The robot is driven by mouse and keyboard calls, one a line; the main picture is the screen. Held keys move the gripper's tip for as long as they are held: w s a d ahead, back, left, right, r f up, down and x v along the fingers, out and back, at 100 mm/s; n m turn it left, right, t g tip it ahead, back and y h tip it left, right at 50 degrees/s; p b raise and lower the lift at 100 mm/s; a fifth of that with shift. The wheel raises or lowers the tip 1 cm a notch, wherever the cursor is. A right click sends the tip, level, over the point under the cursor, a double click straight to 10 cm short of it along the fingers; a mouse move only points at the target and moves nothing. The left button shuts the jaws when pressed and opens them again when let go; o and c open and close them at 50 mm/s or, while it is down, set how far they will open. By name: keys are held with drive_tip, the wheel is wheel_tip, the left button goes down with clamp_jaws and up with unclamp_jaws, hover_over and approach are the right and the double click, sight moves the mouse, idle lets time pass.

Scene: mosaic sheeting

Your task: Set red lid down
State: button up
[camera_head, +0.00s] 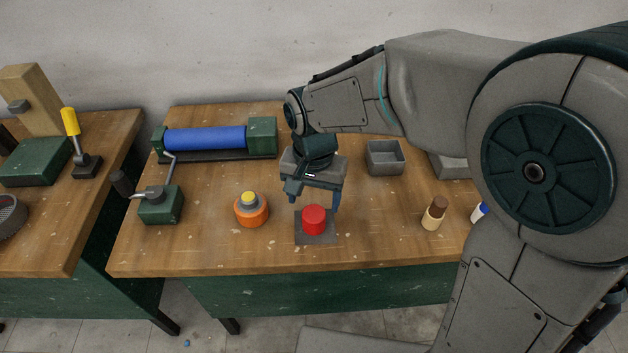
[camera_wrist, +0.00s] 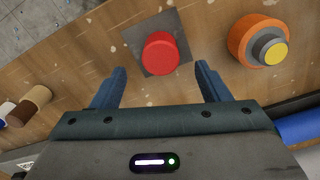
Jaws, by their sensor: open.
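The red lid (camera_head: 314,219) is a short red cylinder that sits on a dark grey square plate (camera_head: 302,238) near the table's front edge. It also shows in the wrist view (camera_wrist: 160,54), on the grey plate (camera_wrist: 133,38). My gripper (camera_head: 314,202) is just behind and above the lid in the head view. In the wrist view its two blue fingers (camera_wrist: 162,82) are spread wide, with nothing between them, and the lid lies beyond their tips. The gripper is open and apart from the lid.
An orange jar-like piece with a yellow top (camera_head: 250,208) stands left of the plate. A blue roller (camera_head: 205,138) with a crank lies at the back left. A grey open box (camera_head: 385,158) is behind right. The front middle right is clear.

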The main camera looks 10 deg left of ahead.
sight(313, 215)
wheel_tip(313, 215, up, 5)
drive_tip(key=s+d+t, duration=0.1)
drive_tip(key=s+d, duration=0.2)
drive_tip(key=d, duration=0.8)
drive_tip(key=s+d+t, duration=0.2)
drive_tip(key=s+d, duration=0.2)
drive_tip(key=d, duration=0.8)
drive_tip(key=shift+s+r+n, duration=0.3)
drive_tip(key=shift+r+n, duration=0.1)
drive_tip(key=shift+r, duration=0.05)
